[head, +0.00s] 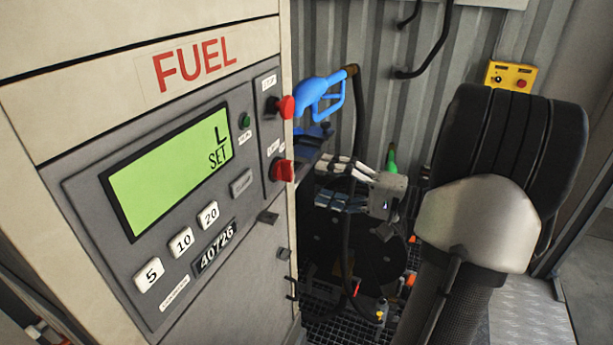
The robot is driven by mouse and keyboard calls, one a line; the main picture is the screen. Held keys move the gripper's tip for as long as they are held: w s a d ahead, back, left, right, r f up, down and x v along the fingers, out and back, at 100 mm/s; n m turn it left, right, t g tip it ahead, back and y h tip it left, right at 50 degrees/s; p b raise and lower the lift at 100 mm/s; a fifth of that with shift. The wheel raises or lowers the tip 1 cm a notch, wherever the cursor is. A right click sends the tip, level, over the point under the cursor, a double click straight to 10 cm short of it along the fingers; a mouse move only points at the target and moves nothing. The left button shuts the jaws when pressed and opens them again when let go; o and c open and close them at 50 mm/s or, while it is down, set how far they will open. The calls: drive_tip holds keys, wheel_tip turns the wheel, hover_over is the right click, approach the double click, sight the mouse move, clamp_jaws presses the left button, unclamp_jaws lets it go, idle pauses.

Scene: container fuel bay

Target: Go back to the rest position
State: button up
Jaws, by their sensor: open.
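My gripper (321,183) is in the middle of the head view, right of the fuel dispenser (262,270). Its two fingers point left, one above the other, and are spread apart with nothing seen between them. My arm fills the right foreground and hides part of the space behind it. The blue fuel nozzle (313,91) is at the dispenser's right side, above my gripper. A dark hose runs down from the nozzle and passes close to the gripper in the picture; I cannot tell whether they touch.
The dispenser's green display (170,165) reads L SET. Two red knobs (282,171) stick out near its right edge. A yellow box (510,76) with a red button is on the corrugated wall (465,55). A green object (391,160) shows behind the gripper. Grating covers the floor below.

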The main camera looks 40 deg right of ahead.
drive_tip(key=shift+v, duration=1.05)
drive_tip(key=shift+a, duration=0.1)
